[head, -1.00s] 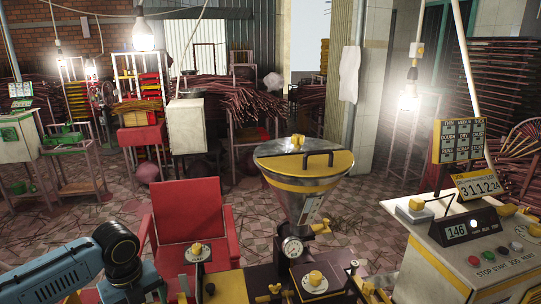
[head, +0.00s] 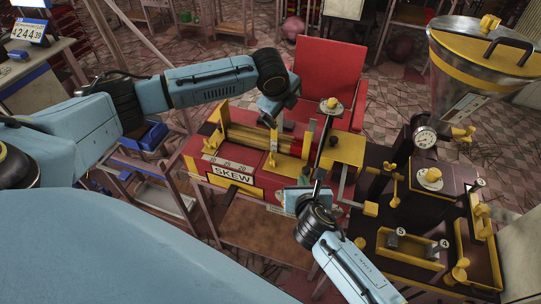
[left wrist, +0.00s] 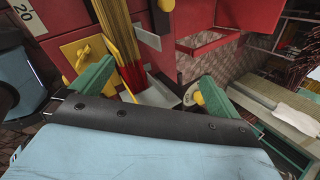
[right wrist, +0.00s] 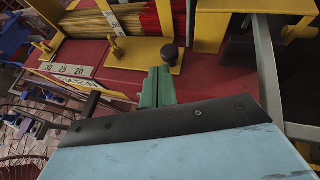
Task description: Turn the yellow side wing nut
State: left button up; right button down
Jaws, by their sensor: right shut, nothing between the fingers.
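Several yellow wing nuts show, and I cannot tell for sure which is the side one. One yellow wing nut (head: 272,159) is on the front side of the red SKEW box (head: 200,172); a yellow wing nut (right wrist: 117,46) also shows in the right wrist view, left of the fingers. Another yellow wing nut (head: 463,133) is on the side of the hopper extruder. My left gripper (head: 273,119) is open above the box; in the left wrist view its green fingers (left wrist: 152,90) are wide apart. My right gripper (head: 304,186) is shut and empty, close to a black knob (right wrist: 169,56).
Yellow and red incense sticks (head: 268,138) lie in the box. A tilted dark lever (head: 323,150) rises by my right gripper. The dark extruder table (head: 400,215) with yellow fittings is at right, under the hopper (head: 465,75).

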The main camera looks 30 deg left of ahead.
pick_arm(q)
jog(key=w+d+r+m+t+h, duration=0.35)
jog(key=w+r+t, duration=0.6)
jog(key=r, duration=0.45)
jog(key=s+d+r+m+h, duration=0.1)
jog(key=d+r+m+h, duration=0.1)
jog(key=d+r+h, duration=0.3)
jog(key=shift+s+d+r+t+h, duration=0.2)
jog(key=shift+d+r+t+h, duration=0.15)
jog(key=shift+d+h, duration=0.25)
jog(key=s+d+m+g+h, duration=0.1)
jog(key=d+m+h, duration=0.1)
jog(key=s+d+m+g+h, duration=0.1)
jog(key=s+d+g+h, duration=0.1)
jog(key=shift+d+m, duration=0.15)
jog(key=shift+m, duration=0.2)
jog(key=c, duration=0.4)
jog(key=shift+s+d+f+m+g+h, duration=0.1)
jog(key=shift+d+f+m+g+h, duration=0.65)
jog(key=shift+g, duration=0.25)
jog(key=c, duration=0.6)
jog(key=n+g+y, duration=0.4)
jog(key=g+y, duration=0.7)
jog(key=y, duration=0.4)
send_near(273, 158)
jog(key=shift+n, duration=0.25)
jog(key=f, duration=0.9)
jog(key=shift+a, duration=0.2)
